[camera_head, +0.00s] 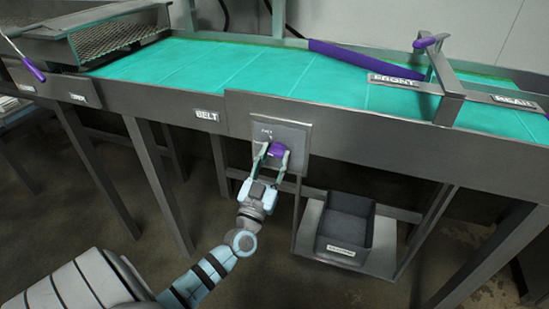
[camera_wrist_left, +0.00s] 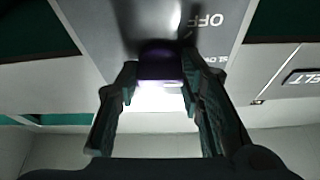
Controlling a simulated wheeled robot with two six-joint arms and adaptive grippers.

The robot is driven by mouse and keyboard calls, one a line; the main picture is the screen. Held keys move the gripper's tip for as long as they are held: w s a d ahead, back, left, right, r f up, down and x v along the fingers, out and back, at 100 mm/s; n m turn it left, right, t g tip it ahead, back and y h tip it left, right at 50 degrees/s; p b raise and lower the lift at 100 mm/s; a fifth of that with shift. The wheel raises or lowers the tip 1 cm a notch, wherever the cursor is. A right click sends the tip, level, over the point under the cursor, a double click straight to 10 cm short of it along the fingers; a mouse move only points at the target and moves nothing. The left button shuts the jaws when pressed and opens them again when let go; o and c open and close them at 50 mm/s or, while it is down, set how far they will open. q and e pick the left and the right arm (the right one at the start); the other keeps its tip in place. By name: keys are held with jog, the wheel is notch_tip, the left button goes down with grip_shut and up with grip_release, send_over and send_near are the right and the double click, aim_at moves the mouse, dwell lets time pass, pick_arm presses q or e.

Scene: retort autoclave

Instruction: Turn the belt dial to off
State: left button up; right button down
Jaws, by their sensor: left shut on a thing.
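The belt dial (camera_head: 277,150) is a purple knob on a grey panel (camera_head: 297,133) on the front of the conveyor, right of the BELT label (camera_head: 207,115). My left gripper (camera_head: 272,155) is at the panel, with its two fingers on either side of the dial, shut on it. In the left wrist view the dial (camera_wrist_left: 160,64) sits between the fingertips of the left gripper (camera_wrist_left: 160,78). The word OFF (camera_wrist_left: 203,20) shows upside down on the panel there; the dial's exact setting is hard to read. My right gripper is not in view.
The green conveyor belt (camera_head: 240,70) runs above the panel, with a purple-ended lever and the FRONT (camera_head: 393,80) and REAR (camera_head: 514,101) labels at right. A dark bin (camera_head: 345,228) stands on a low shelf below, right of my arm. Metal legs flank the space underneath.

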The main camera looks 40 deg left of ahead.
pick_arm(q)
jog(key=shift+n, duration=0.3)
jog(key=n+g+y+p, duration=0.1)
jog(key=n+y+p, duration=0.1)
jog(key=n, duration=0.1)
jog(key=n+y+p, duration=0.1)
jog(key=n+p, duration=0.2)
jog(key=n, duration=0.1)
jog(key=shift+d+r+g+y, duration=0.15)
jog(key=shift+g+y, duration=0.25)
jog(key=n+g+y+p, duration=0.1)
jog(key=n+p, duration=0.1)
jog(key=n, duration=0.1)
jog(key=shift+n, duration=0.3)
jog(key=shift+d+n+g+y+p, duration=0.1)
jog(key=shift+n+g+y+p, duration=0.3)
jog(key=shift+n+g+p, duration=0.7)
jog(key=shift+n+t, duration=0.3)
jog(key=shift+n, duration=0.2)
jog(key=o, duration=1.2)
jog(key=shift+c, duration=0.2)
